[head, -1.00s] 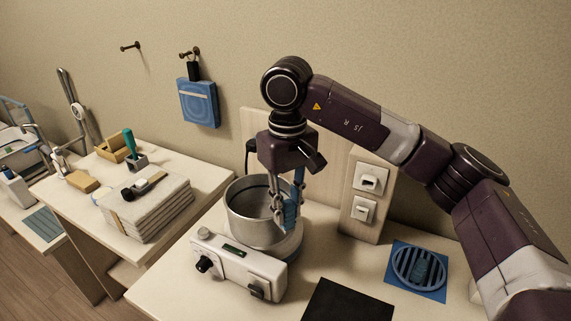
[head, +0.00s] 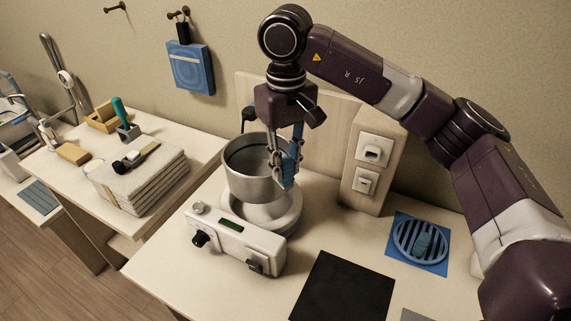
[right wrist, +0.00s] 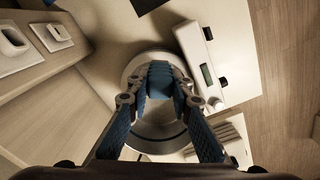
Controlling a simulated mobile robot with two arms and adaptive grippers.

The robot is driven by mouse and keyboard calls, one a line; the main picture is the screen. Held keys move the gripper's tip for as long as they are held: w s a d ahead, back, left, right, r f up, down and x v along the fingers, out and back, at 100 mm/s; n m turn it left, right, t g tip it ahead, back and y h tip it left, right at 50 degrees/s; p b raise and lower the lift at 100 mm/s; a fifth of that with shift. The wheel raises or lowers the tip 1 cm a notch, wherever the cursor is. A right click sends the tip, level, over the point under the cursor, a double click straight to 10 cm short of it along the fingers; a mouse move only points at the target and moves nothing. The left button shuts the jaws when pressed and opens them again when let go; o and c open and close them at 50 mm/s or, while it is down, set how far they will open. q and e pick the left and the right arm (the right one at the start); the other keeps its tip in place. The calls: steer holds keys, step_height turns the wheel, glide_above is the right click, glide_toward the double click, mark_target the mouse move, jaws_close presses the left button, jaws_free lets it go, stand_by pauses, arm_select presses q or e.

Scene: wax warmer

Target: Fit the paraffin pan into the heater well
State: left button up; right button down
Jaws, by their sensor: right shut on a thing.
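The paraffin pan (head: 248,186) is a round, open metal pan in the middle of the head view. It hangs roughly level above the round white heater (head: 284,222), with a gap showing between them. The heater's well is partly hidden by the pan. My right gripper (head: 287,172) points down and is shut on the right side of the pan's wall. In the right wrist view, the blue-padded fingers (right wrist: 160,82) close together over the pan (right wrist: 157,130). My left gripper is in neither view.
A white control box (head: 236,240) with knobs stands in front of the heater. An outlet panel (head: 366,182) stands behind, to the right. A black mat (head: 343,287) and a blue mat with an oval grille (head: 420,242) lie right. Folded towels (head: 140,178) lie on the left table.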

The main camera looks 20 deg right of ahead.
mark_target(286, 182)
step_height(286, 182, down, 2)
steer(key=shift+f+b, duration=0.1)
steer(key=shift+b, duration=0.7)
steer(key=shift+f+b, duration=0.95)
steer(key=shift+f, duration=0.2)
steer(key=shift+f+b, duration=0.4)
steer(key=shift+b, duration=0.15)
